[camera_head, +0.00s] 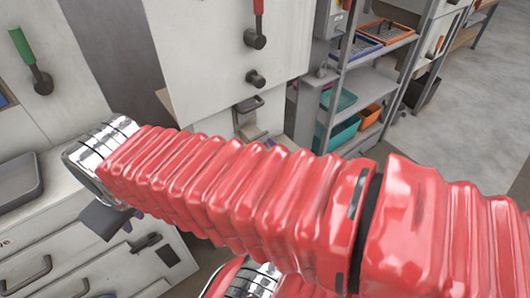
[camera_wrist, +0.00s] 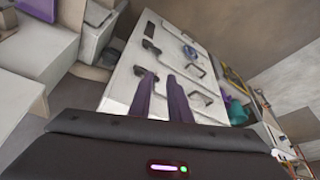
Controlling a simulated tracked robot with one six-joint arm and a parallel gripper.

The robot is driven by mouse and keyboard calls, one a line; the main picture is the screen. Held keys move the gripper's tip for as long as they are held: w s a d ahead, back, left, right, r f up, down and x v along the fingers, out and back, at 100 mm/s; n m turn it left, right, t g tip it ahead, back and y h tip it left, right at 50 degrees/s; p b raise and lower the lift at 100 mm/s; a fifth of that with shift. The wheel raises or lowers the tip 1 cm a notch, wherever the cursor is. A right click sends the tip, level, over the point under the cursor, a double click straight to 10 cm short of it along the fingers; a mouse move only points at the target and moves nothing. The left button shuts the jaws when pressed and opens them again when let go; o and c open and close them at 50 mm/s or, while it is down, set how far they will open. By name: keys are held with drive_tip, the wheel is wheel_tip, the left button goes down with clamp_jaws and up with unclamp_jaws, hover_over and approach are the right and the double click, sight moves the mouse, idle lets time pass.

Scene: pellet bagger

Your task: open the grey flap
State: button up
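I cannot tell for sure which part is the grey flap. A small grey handle-like piece (camera_head: 248,106) sits low on the white cabinet in the head view, partly hidden by my arm. A grey rounded panel (camera_head: 18,182) shows at the left edge. My gripper (camera_head: 108,216) is partly hidden behind my arm in the head view, in front of white drawers. In the wrist view its two purplish fingers (camera_wrist: 161,78) are apart with nothing between them. They point toward a white panel (camera_wrist: 125,82) with dark knobs and handles; I see no clear contact.
A green-handled lever (camera_head: 30,60) and a red-handled lever (camera_head: 257,25) are on the white fronts. White drawers with dark handles (camera_head: 80,287) are at lower left. A grey shelf with bins (camera_head: 370,78) stands right of the cabinet. Grey floor (camera_head: 470,100) is free at far right.

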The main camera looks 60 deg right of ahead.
drive_tip(key=s+d+f+n+g+h, duration=0.35)
drive_tip(key=d+f+g, duration=0.35)
drive_tip(key=d+f, duration=0.6)
drive_tip(key=s+d+f+n+g+h, duration=0.2)
drive_tip(key=d+f+n+g+h, duration=0.15)
drive_tip(key=d+f+g, duration=0.7)
drive_tip(key=w+d+f+n+t+h, duration=0.2)
drive_tip(key=w+d+n+h, duration=0.1)
drive_tip(key=d, duration=0.3)
drive_tip(key=w+d+f+n+t+h, duration=0.2)
drive_tip(key=w+d+n+h, duration=0.1)
drive_tip(key=d+n+h, duration=0.2)
drive_tip(key=shift+w+d+t+h, duration=0.35)
drive_tip(key=shift+w+d+h, duration=0.05)
drive_tip(key=shift+d, duration=0.65)
drive_tip(key=x, duration=1.3)
drive_tip(key=shift+s+d, duration=0.2)
drive_tip(key=shift+d, duration=0.15)
